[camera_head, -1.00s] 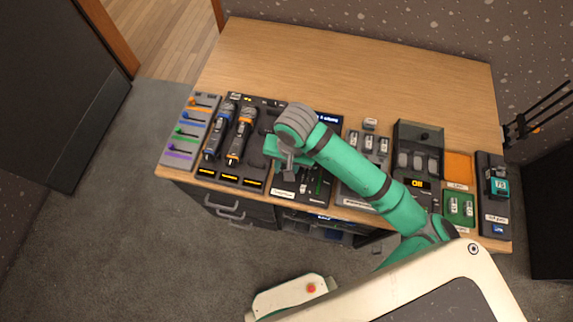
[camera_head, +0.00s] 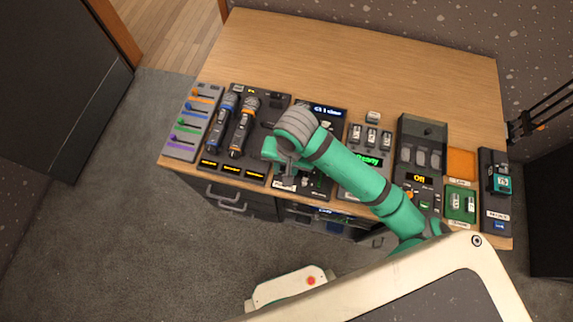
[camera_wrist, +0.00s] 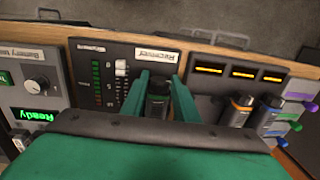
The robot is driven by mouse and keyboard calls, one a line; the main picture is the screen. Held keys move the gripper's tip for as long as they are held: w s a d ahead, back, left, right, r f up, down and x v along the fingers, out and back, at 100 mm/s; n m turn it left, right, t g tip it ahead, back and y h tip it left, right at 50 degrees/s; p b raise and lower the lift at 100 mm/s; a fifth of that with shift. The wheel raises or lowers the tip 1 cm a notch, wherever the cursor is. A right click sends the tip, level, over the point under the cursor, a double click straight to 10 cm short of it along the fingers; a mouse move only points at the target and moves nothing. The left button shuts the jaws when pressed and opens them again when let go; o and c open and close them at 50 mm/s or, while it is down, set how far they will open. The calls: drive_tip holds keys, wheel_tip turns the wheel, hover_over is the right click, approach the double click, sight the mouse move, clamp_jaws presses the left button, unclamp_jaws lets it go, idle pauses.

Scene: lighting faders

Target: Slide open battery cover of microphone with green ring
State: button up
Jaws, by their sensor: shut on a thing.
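My gripper (camera_wrist: 160,80) has its two green fingers on either side of a dark, upright-looking microphone body (camera_wrist: 157,100) in the wrist view and is shut on it. The microphone is over the receiver panel (camera_wrist: 112,60). Its lower part is hidden behind my palm, and I cannot make out its ring or battery cover. In the head view my gripper (camera_head: 284,168) is over the receiver's front left, and my wrist hides the microphone. Two other microphones, one with a blue ring (camera_head: 221,122) and one with an orange ring (camera_head: 243,127), lie in the dark rack (camera_head: 262,110).
A fader panel (camera_head: 184,140) stands at the far left. The battery unit (camera_head: 350,180) with a green "Ready" display is right of the receiver. Further right are a clear-lidded charger (camera_head: 425,130), orange and green trays (camera_head: 461,162) and another dark unit (camera_head: 496,210). The desk's back is clear.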

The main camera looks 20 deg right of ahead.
drive_tip(key=shift+s+a, duration=0.4)
drive_tip(key=shift+s, duration=0.4)
drive_tip(key=shift+s+a, duration=0.2)
drive_tip(key=shift+a, duration=0.1)
drive_tip(key=o, duration=1.1)
drive_tip(key=shift+d, duration=0.1)
drive_tip(key=r, duration=1)
drive_tip(key=shift+s+d+r, duration=0.25)
drive_tip(key=shift+d+r, duration=0.1)
drive_tip(key=shift+r, duration=0.05)
